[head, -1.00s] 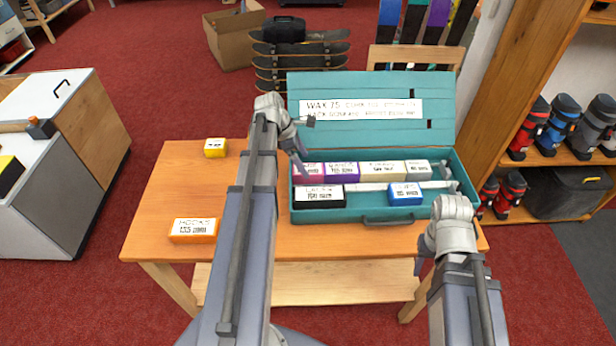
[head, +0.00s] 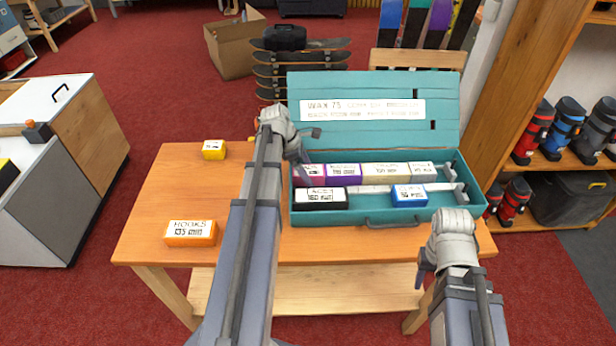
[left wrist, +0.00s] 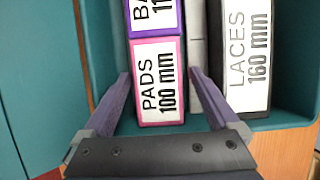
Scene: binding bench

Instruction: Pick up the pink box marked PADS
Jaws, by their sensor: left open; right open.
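The pink box marked PADS (head: 312,175) lies at the left end of the back row in the open teal case. Its label reads PADS 100 mm in the left wrist view (left wrist: 160,90). My left gripper (head: 309,148) is open above the box's left end. In the left wrist view, its two fingers (left wrist: 160,76) reach to either side of the box, with nothing held. I cannot tell how far above the box the fingertips are. My right gripper (head: 423,268) is at the front right of the bench, away from the case.
The teal case (head: 370,222) also holds a purple box (head: 343,175) touching the pink one, a cream box (head: 385,175), a white box (head: 421,172), a black LACES box (head: 320,198) and a blue box (head: 409,196). An orange HOOKS box (head: 190,233) and a yellow box (head: 213,150) lie on the bench.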

